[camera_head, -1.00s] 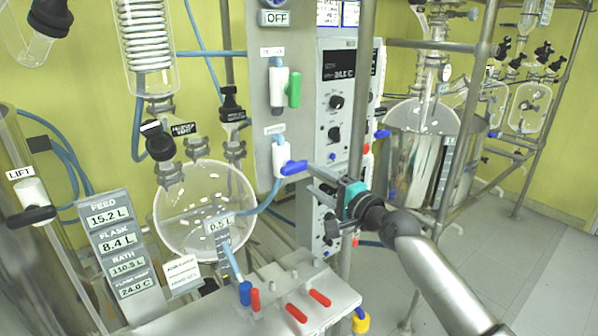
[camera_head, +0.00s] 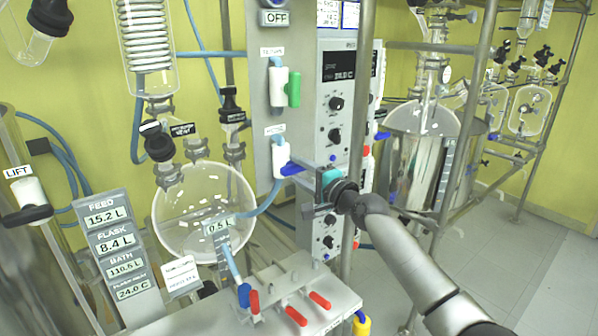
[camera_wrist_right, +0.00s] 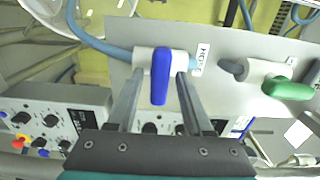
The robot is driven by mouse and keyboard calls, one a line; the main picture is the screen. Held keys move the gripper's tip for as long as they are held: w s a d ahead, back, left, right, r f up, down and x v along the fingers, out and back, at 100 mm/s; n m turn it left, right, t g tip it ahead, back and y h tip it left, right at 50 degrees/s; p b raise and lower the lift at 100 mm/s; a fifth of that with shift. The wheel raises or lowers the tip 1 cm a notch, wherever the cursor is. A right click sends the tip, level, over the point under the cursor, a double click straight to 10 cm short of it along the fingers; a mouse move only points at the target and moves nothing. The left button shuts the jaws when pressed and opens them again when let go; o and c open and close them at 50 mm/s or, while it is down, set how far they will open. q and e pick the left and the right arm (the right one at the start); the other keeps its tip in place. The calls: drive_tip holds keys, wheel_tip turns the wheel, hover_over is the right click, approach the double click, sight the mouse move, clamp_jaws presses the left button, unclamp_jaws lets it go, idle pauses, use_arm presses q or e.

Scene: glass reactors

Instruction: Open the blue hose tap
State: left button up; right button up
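The blue hose tap is a white valve body (camera_head: 280,157) with a blue lever handle (camera_head: 291,169), on the grey panel. The handle points sideways, across the line of the blue hose. My right gripper (camera_head: 307,173) is at the handle, coming from the right. In the right wrist view, the blue handle (camera_wrist_right: 160,90) stands between the two fingers of my open right gripper (camera_wrist_right: 159,75), with a gap showing on each side. The white valve body (camera_wrist_right: 145,61) lies crosswise behind the fingertips. My left gripper is not in view.
A green-handled tap (camera_head: 293,88) sits above on the same panel (camera_head: 262,110). A metal post (camera_head: 357,110) stands close by my right gripper. A round glass flask (camera_head: 204,210) is to the left, and a bench with red handles (camera_head: 296,316) lies below.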

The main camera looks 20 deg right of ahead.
clamp_jaws()
idle(0.5)
drive_tip(key=n+b, duration=0.2)
drive_tip(key=n, duration=0.1)
drive_tip(key=shift+f+n, duration=0.1)
drive_tip(key=shift+n, duration=0.2)
drive_tip(key=n+b, duration=0.1)
drive_tip(key=n, duration=0.3)
drive_tip(key=shift+n+b, duration=0.3)
drive_tip(key=shift+b, duration=0.05)
drive_tip(key=n+b, duration=0.1)
drive_tip(key=n, duration=0.8)
